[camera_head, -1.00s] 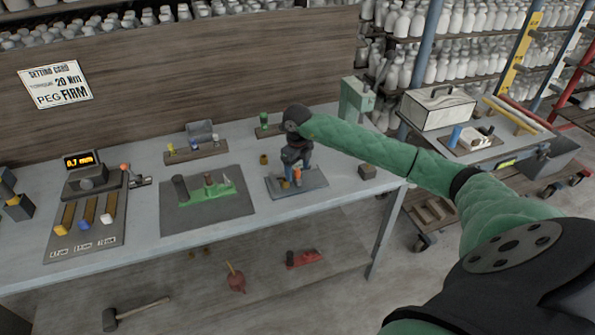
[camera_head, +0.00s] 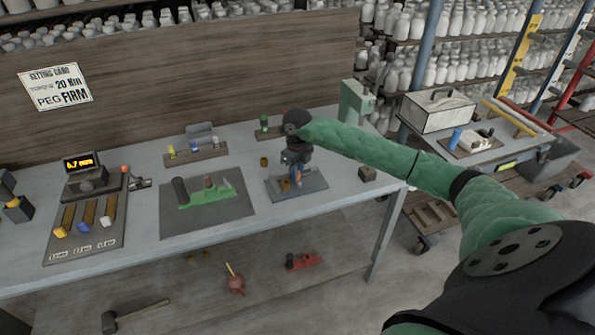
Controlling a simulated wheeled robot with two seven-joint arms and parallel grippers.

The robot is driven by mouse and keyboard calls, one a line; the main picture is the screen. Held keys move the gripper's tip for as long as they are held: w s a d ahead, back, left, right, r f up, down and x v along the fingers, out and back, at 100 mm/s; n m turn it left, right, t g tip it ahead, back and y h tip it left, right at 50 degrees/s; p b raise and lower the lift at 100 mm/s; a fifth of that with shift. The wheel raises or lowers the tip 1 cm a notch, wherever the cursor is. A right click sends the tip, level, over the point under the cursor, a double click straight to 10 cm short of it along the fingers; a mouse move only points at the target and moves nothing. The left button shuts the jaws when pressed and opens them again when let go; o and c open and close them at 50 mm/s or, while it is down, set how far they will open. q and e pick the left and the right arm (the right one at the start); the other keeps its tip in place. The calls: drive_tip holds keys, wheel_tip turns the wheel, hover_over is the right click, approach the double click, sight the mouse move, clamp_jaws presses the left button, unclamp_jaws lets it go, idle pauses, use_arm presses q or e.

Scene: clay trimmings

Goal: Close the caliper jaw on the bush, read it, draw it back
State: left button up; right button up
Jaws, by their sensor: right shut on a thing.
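My right gripper (camera_head: 297,170) points down over a small grey-blue plate (camera_head: 315,184) on the bench. It is shut on a small blue and orange part (camera_head: 299,174), mostly hidden by the fingers. I cannot tell for sure whether this part is the caliper jaw. A small brass-coloured bush (camera_head: 285,185) stands on the plate just left of the fingertips; whether anything touches it is too small to tell. A dark readout (camera_head: 79,164) with lit orange digits in mm stands at the left; the first digit is unclear. My left gripper is not in view.
A dark mat (camera_head: 238,208) with a green fixture (camera_head: 207,196) lies left of the plate. A loose brass piece (camera_head: 263,161) stands behind it, and a small dark block (camera_head: 367,174) to its right. A green post (camera_head: 354,105) stands at the back right. The bench front is clear.

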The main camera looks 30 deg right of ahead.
drive_tip(key=shift+w+a+b, duration=0.15)
drive_tip(key=shift+a+b, duration=0.05)
drive_tip(key=shift+a, duration=0.5)
drive_tip(key=shift+w+a+b, duration=0.15)
drive_tip(key=shift+a+b, duration=0.05)
drive_tip(key=shift+a, duration=0.5)
idle(1.2)
drive_tip(key=o, duration=1.4)
drive_tip(key=shift+c, duration=0.2)
wheel_tip(320, 180, up, 8)
drive_tip(key=p, duration=0.2)
idle(0.6)
